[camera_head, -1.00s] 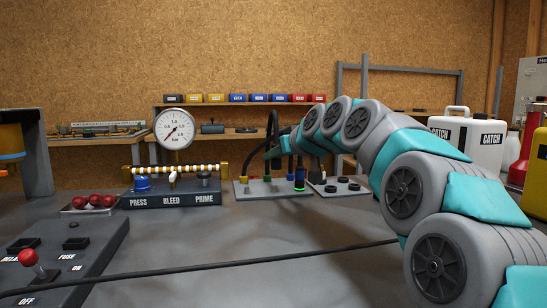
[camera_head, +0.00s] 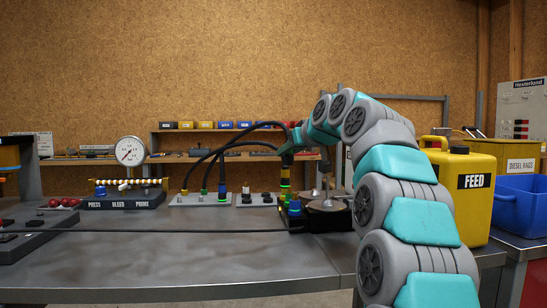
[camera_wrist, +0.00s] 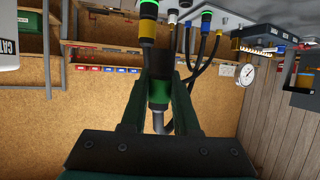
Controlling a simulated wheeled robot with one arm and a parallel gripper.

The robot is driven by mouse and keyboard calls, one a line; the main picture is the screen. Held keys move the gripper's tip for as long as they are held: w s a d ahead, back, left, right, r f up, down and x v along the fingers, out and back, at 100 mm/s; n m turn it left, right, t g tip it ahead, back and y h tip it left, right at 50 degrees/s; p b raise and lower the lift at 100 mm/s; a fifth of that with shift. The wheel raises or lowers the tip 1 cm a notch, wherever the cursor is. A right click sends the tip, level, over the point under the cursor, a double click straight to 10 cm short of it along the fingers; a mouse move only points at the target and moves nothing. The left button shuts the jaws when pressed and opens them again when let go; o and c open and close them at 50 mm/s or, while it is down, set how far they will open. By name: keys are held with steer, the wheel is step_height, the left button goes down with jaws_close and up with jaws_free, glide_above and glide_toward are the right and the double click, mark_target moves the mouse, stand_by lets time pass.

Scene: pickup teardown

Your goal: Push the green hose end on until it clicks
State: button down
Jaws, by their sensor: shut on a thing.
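My gripper (camera_wrist: 158,95) is shut on the green hose end (camera_wrist: 158,88), a dark cylinder with a green band between the two fingers. Its black hose (camera_wrist: 158,122) bends away behind the fingers. In the head view, my gripper (camera_head: 290,150) is above a dark block (camera_head: 310,222) at the bench's right side. A dark upright stack with yellow and green bands (camera_head: 285,187) stands below it. In the wrist view, a yellow band (camera_wrist: 147,31) and a bright green ring lie beyond the hose end. I cannot tell whether the hose end touches the fitting there.
A blue-banded fitting with a green glow (camera_head: 294,208) stands close beside the stack. A grey connector plate (camera_head: 200,200) carries several hose ends at left. A yellow FEED can (camera_head: 468,200) stands right.

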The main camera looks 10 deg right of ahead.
steer(key=shift+s+d+f, duration=0.15)
steer(key=shift+f, duration=0.1)
steer(key=shift+f+b, duration=1.95)
steer(key=shift+f, duration=0.3)
steer(key=shift+f, duration=0.1)
steer(key=shift+f+b, duration=0.35)
steer(key=shift+b, duration=0.05)
steer(key=shift+f+b, duration=0.8)
steer(key=shift+f, duration=0.2)
steer(key=c, duration=0.6)
jaws_free()
